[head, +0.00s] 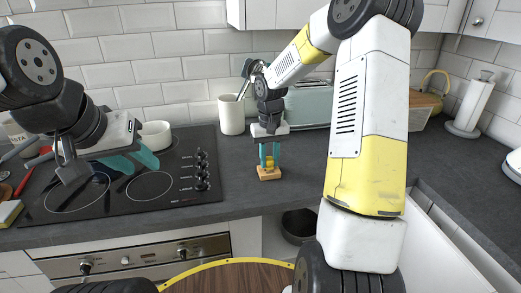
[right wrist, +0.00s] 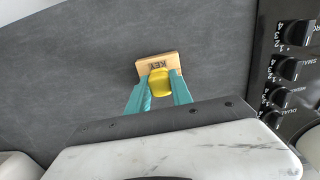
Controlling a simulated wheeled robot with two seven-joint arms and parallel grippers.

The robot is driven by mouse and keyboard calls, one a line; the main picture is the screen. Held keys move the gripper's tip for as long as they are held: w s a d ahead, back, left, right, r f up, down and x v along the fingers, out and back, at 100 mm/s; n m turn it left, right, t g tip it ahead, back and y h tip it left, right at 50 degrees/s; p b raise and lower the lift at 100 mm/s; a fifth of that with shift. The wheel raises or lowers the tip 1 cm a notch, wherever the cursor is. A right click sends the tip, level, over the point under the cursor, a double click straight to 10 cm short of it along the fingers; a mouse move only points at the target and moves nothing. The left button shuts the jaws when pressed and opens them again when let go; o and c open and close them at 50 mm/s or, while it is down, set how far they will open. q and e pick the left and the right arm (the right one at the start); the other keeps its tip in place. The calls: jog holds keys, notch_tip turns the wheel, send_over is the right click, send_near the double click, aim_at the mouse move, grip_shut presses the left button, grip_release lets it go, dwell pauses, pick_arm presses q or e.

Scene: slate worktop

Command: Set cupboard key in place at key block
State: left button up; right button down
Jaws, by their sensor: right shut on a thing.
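The key block (head: 269,174) is a small light wooden block on the worktop, right of the hob. The cupboard key (right wrist: 159,83) has a yellow head, which also shows in the head view (head: 269,162). My right gripper (head: 269,155) points down and is shut on the yellow head, right over the block. The key's lower part is hidden, so I cannot tell how deep it sits in the block. My left gripper (head: 132,162) is open and empty above the hob.
The black hob (head: 105,196) with its knobs lies to the left. A white pot (head: 155,135) stands at its back. A utensil crock (head: 231,115) and a pale green toaster (head: 308,104) stand behind the block. The worktop around the block is clear.

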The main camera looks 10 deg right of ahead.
jog(key=shift+f, duration=0.15)
jog(key=c, duration=1.1)
grip_release()
jog(key=shift+o, duration=0.2)
notch_tip(320, 180, up, 8)
jog(key=shift+f, duration=0.1)
jog(key=shift+s, duration=0.1)
